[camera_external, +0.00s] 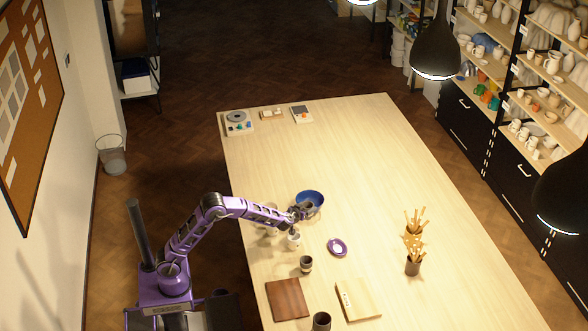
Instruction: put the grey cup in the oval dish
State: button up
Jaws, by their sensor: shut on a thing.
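My gripper (299,213) is over the table, in front of the blue bowl (316,196). It is shut on a small dark grey thing (308,206) that looks like the grey cup; the fingers partly hide it. The held cup overlaps the bowl's near left rim in this view, and I cannot tell its height.
A white cup (294,239) stands just below my gripper, and a banded dark cup (306,264) stands nearer. A dark brown cup (321,321), brown board (287,299), pale board (358,300) and tool holder (413,267) are around. The table's far middle (330,150) is clear.

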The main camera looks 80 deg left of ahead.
jog(key=w+d, duration=1.1)
jog(key=d, duration=0.2)
send_over(336, 250)
notch_tip(336, 250, down, 4)
jog(key=shift+m+t+h, duration=0.3)
jog(key=shift+m, duration=0.1)
jog(key=shift+f+b, duration=0.45)
jog(key=shift+f, duration=2.3)
jog(key=shift+f, duration=0.1)
jog(key=o, duration=1.5)
jog(key=shift+f, duration=0.1)
jog(key=shift+s+d+r, duration=0.15)
jog(key=shift+d+r, duration=0.15)
jog(key=v, duration=1.1)
jog(key=shift+s+r, duration=0.1)
jog(key=shift+s, duration=0.1)
